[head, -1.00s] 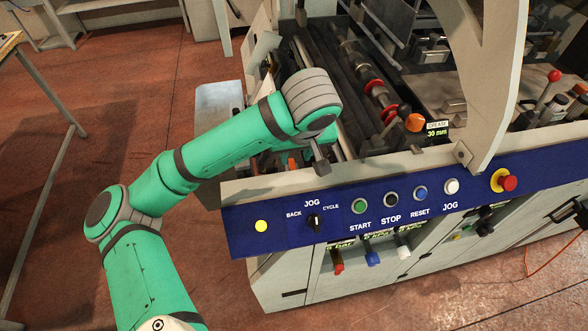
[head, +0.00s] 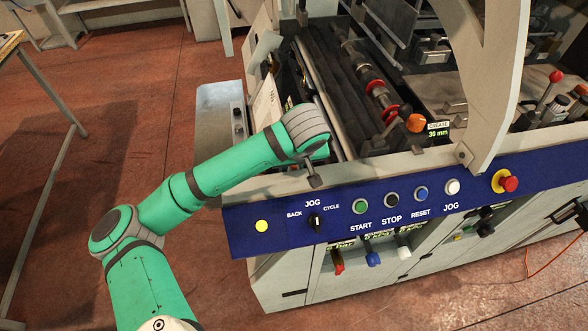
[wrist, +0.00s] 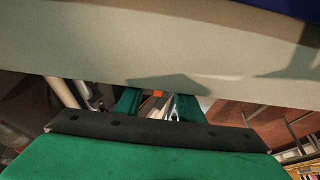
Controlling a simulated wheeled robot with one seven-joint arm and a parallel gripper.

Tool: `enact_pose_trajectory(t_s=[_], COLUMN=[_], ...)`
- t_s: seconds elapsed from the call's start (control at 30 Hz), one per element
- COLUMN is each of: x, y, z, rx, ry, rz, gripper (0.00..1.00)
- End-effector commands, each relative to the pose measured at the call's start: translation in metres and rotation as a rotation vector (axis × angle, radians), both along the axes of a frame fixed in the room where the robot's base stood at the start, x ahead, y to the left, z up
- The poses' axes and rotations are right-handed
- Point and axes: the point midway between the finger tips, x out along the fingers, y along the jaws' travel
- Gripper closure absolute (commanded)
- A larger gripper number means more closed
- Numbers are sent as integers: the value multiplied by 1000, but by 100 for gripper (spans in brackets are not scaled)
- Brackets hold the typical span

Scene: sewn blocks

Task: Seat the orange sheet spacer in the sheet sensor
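In the wrist view, the two green fingers of my gripper (wrist: 158,106) are apart with a gap between them. A small orange piece (wrist: 158,93) shows in that gap, close to the light machine panel; it looks clear of both fingers. It may be the orange sheet spacer, but it is too small to be sure. In the head view, my arm reaches over the left end of the machine (head: 235,190), and its last links hide my fingertips. I cannot make out the sheet sensor in either view.
The pale frame panel (wrist: 160,50) fills the top of the wrist view, close to my gripper. In the head view, a printed sheet (head: 265,105) stands left of the rollers (head: 368,80). An orange knob (head: 416,123) sits behind the blue control panel (head: 385,200).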

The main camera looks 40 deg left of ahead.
Motion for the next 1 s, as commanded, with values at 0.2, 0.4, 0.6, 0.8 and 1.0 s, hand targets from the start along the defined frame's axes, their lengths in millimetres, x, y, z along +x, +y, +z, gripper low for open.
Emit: enact_pose_trajectory(t_s=[0.2, 0.4, 0.6, 0.8, 1.0], x=[0, 0, 0, 1, 1], y=[0, 0, 0, 0, -1], z=[0, 0, 1, 17, 55], rx=[0, 0, 0, 0, 1], ry=[0, 0, -1, -3, -4], rz=[0, 0, 0, -1, -2], gripper=[75, 100, 100, 100, 100])
